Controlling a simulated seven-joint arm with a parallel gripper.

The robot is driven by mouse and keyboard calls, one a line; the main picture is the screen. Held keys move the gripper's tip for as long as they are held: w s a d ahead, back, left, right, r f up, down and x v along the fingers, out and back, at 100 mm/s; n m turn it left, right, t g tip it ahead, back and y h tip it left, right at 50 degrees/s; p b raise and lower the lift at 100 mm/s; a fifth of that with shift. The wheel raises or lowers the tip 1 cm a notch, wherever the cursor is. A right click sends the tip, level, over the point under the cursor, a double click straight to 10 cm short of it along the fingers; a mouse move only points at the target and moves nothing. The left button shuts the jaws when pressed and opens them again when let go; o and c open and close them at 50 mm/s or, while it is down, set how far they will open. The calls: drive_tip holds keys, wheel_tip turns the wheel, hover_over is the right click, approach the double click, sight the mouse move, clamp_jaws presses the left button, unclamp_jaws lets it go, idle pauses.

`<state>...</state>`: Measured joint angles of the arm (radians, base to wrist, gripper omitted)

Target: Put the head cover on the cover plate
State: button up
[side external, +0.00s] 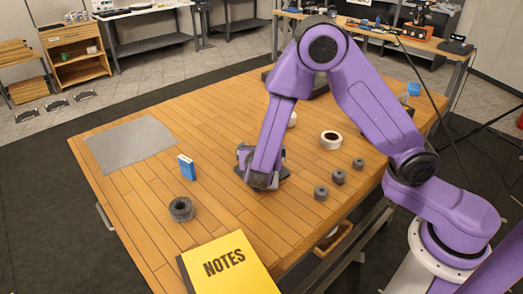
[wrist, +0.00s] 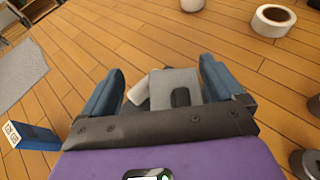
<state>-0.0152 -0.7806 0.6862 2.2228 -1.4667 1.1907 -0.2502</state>
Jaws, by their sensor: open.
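My gripper (side external: 262,178) is low over the middle of the wooden table in the side external view, fingers pointing down. In the wrist view my gripper (wrist: 163,68) is open, with one dark blue finger on each side of a grey blocky piece (wrist: 174,80) that has a dark rounded slot. A paler rounded part (wrist: 139,92) shows at that piece's left. I cannot tell whether this is the head cover, or whether the fingers touch it. In the side external view my gripper mostly hides it. I cannot identify the cover plate with certainty.
A flat grey mat (side external: 131,144) lies at the table's far left. A blue box (side external: 186,167), a dark ring (side external: 181,209) and a yellow notebook (side external: 229,265) are left and in front. A tape roll (side external: 331,139) and small dark cylinders (side external: 338,177) stand to the right.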

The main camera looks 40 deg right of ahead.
drive_tip(key=r+v, duration=0.1)
drive_tip(key=v, duration=1.1)
drive_tip(key=s+d+m+g+y, duration=0.3)
drive_tip(key=s+d+m+g, duration=0.3)
drive_tip(key=s+d+m, duration=0.25)
drive_tip(key=s+d+r+m+g+y, duration=0.2)
drive_tip(key=s+m+y, duration=0.4)
drive_tip(key=s, duration=0.8)
drive_tip(key=shift+g+y, duration=0.5)
drive_tip(key=shift+g, duration=0.2)
drive_tip(key=shift+d, duration=0.15)
drive_tip(key=c, duration=0.9)
drive_tip(key=shift+o, duration=0.2)
